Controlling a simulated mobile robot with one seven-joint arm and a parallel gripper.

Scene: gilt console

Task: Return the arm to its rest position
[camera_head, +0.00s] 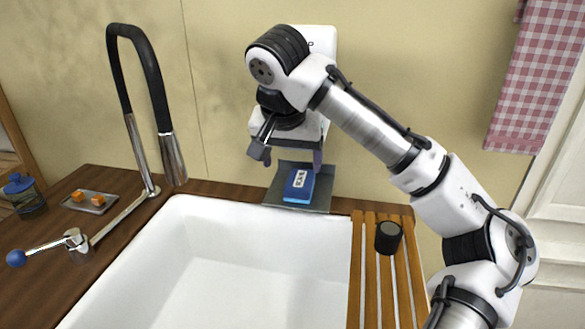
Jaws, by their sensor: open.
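My gripper (289,157) hangs at the back edge of the sink with its two fingers spread apart and nothing between them. My arm (375,127) reaches in from the lower right, bent up and over to the gripper. Just below and behind the fingers, a blue box with a white label (299,184) rests on a dark grey plate (275,192) of a white appliance (322,40). The gripper and arm hide much of the appliance. The gap between the fingers and the box is hard to judge.
A white sink (250,235) fills the middle. A tall black-and-steel faucet (150,75) stands left. A small tray (90,205) with orange cubes and a blue-lidded jar (25,195) are far left. A dark cup (388,238) stands on a slatted wooden rack (371,290) at right.

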